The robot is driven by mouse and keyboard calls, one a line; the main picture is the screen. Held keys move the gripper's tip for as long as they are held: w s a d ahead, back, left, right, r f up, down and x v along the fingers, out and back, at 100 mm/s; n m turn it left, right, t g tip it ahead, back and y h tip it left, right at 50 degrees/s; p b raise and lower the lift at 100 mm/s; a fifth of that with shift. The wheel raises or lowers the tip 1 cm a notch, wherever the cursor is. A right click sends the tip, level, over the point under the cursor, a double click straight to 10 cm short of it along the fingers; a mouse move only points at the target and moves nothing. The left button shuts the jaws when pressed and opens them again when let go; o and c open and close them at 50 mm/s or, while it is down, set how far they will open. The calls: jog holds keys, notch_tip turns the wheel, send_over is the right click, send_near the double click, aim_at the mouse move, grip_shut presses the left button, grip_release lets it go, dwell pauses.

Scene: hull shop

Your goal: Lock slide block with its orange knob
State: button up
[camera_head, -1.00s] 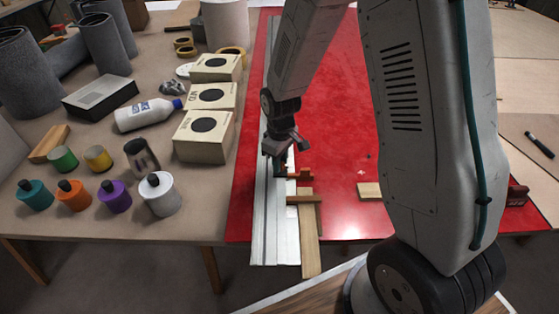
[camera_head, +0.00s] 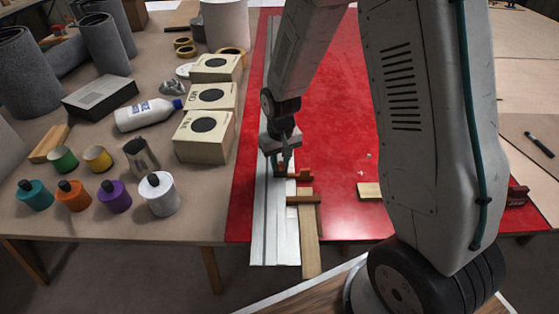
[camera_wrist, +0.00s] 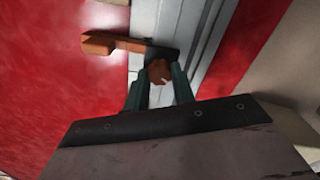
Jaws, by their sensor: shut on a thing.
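My gripper (camera_head: 282,166) is low over the silver rail on the red panel. In the wrist view my gripper (camera_wrist: 158,82) has its two dark green fingers closed on the orange knob (camera_wrist: 158,72). The knob sits against a dark slide block (camera_wrist: 167,53) on the rail, and an orange-brown arm (camera_wrist: 108,43) reaches out from the block over the red surface. In the head view the arm (camera_head: 302,175) shows right of my gripper; my gripper mostly hides the block and knob.
The silver rail (camera_head: 262,225) runs along the panel's left side. A second orange-brown bar (camera_head: 304,199) crosses a wooden strip (camera_head: 309,240) nearby. A small wood piece (camera_head: 369,190) lies to the right. Boxes (camera_head: 203,137) and several paint jars (camera_head: 158,194) stand to the left.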

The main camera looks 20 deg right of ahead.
aim_at(280, 164)
jog(key=m, duration=0.5)
jog(key=shift+m, duration=0.3)
jog(key=m, duration=0.4)
jog(key=shift+m, duration=0.3)
jog(key=o, duration=1)
notch_tip(280, 164, up, 8)
jog(key=shift+f, duration=0.1)
